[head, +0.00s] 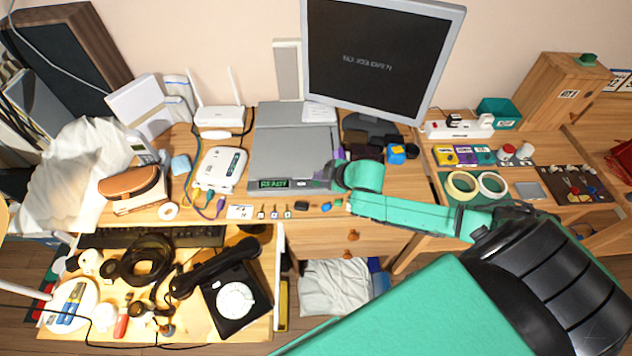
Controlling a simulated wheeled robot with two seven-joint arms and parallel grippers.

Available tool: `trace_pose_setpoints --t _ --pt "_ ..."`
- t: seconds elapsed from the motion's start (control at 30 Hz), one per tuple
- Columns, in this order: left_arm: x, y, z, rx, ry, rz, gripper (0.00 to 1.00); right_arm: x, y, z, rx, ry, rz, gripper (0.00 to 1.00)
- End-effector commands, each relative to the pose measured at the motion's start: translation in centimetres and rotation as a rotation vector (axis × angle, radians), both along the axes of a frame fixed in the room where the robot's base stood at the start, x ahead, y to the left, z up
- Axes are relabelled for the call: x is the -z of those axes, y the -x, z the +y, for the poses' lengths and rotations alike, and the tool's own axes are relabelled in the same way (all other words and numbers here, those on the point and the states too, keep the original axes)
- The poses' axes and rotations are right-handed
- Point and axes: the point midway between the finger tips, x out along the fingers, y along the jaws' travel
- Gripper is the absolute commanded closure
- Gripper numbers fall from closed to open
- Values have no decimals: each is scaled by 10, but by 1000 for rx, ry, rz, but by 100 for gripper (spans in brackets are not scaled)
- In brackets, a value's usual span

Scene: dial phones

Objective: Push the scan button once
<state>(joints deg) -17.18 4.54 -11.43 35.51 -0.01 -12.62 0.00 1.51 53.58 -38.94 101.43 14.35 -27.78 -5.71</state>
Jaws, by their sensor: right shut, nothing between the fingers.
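The grey flatbed scanner (290,147) lies on the desk, with a dark display (273,184) reading "READY" in green on its front edge. My right arm reaches in from the lower right. My right gripper (336,178) is shut and empty at the scanner's front right corner. From this view I cannot tell whether it touches the scanner. The scan button is not clearly visible; the gripper may cover it. My left gripper is not in view.
A monitor (380,55) stands behind the scanner. A white router (219,168) with cables is left of it. Several small items line the desk's front edge. An open drawer below holds a black dial phone (235,300). Tape rolls (492,185) lie on the right.

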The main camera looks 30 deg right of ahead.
Motion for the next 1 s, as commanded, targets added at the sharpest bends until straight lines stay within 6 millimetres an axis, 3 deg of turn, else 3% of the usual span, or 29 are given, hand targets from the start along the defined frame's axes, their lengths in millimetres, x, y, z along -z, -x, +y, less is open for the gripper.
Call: trace_pose_setpoints --t 1.0 --pt "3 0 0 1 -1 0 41 8 0 0 0 0 0 100"
